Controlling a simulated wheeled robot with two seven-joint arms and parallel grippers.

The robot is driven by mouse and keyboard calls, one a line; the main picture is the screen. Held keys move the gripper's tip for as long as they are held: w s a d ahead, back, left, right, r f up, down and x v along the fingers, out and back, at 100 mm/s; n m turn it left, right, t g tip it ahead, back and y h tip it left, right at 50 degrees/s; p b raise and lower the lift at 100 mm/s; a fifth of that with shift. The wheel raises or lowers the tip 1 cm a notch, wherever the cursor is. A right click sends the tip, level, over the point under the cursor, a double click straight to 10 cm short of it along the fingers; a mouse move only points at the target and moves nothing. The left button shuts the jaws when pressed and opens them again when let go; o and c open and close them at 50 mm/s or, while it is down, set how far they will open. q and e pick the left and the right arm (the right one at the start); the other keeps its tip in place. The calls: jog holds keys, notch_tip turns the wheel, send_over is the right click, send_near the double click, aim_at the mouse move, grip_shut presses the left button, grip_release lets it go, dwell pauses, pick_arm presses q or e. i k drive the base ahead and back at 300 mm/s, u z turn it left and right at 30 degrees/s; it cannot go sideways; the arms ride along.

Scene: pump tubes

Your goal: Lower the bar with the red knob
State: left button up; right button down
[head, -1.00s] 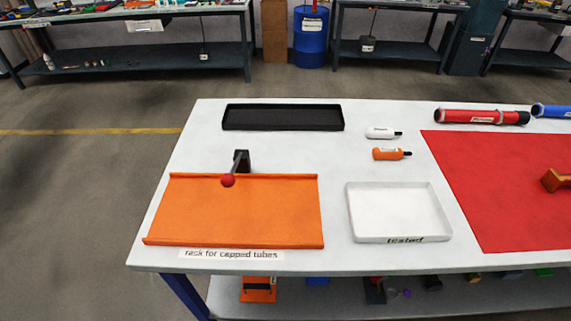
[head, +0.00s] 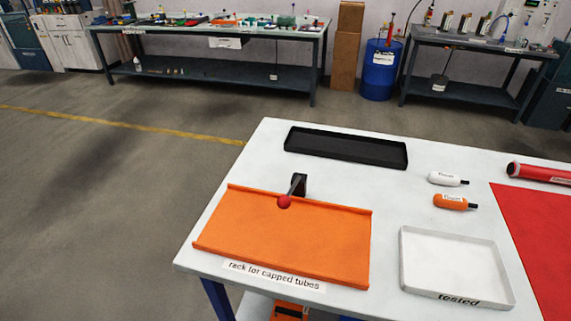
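The red knob (head: 284,202) is at the near end of a short dark bar (head: 292,190). The bar runs from a black bracket (head: 300,181) behind the orange rack (head: 285,240) and slants toward me, with the knob over the rack's back edge. The rack is empty and has a label, "rack for capped tubes" (head: 272,276), at its front. Neither of my grippers shows in the head view.
On the white table (head: 225,195) are an empty black tray (head: 345,158), a white bottle (head: 447,179), an orange bottle (head: 454,202), a white "tested" tray (head: 450,263), a red mat (head: 540,240) and a red tube (head: 540,172). Open floor lies left of the table.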

aim_at(284, 202)
jog(key=u, duration=1.95)
jog(key=k, duration=0.9)
jog(key=z, duration=1.6)
jog(key=i, duration=0.5)
jog(key=z, duration=0.05)
